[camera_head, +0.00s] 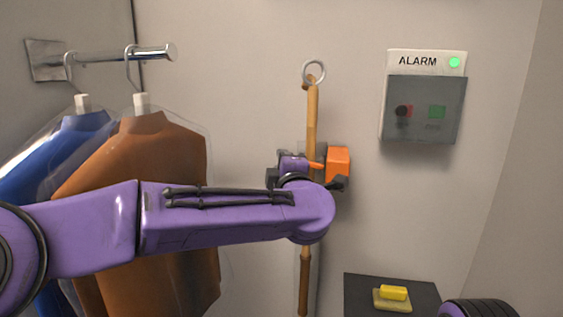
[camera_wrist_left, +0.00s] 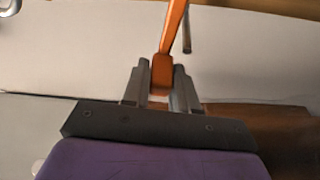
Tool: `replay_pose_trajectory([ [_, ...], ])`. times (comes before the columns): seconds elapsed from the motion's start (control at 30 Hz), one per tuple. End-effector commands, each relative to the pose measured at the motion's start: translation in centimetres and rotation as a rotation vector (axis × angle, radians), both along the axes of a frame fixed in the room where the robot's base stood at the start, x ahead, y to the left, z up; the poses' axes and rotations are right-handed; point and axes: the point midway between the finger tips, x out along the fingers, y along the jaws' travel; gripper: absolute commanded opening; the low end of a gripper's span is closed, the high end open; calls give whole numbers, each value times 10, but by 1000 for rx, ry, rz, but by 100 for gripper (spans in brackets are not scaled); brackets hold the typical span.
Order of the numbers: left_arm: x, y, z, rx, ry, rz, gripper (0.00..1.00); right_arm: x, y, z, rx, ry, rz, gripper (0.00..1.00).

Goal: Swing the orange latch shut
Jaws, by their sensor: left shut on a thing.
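The orange latch (camera_head: 338,162) shows beside the upright wooden pole in the head view, partly hidden by my left wrist. In the left wrist view it is an orange bar (camera_wrist_left: 174,28) with a thicker end block. My left gripper (camera_wrist_left: 161,90) has its two grey fingers shut on that end block. In the head view my left arm reaches in from the left, and its gripper is mostly hidden behind the purple wrist. My right gripper is not in view.
A blue garment (camera_head: 88,130) and a brown garment (camera_head: 160,155) hang on a rail (camera_head: 115,55) at left. The wooden pole (camera_head: 312,112) has a metal ring on top. An alarm box (camera_head: 423,112) is on the wall. A yellow block (camera_head: 393,292) sits on a dark stand (camera_head: 360,284).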

Motion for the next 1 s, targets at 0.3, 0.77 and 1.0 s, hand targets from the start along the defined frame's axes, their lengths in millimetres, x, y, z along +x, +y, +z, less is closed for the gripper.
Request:
replay_pose_trajectory([
  [0.3, 0, 1, -12, -130, 24, 1, 0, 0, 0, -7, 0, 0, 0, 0],
  [0.77, 0, -1, -14, -160, 31, 0, 0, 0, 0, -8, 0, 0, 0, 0],
  [1.0, 0, -1, -14, -159, 31, 0, 49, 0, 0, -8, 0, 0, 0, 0],
])
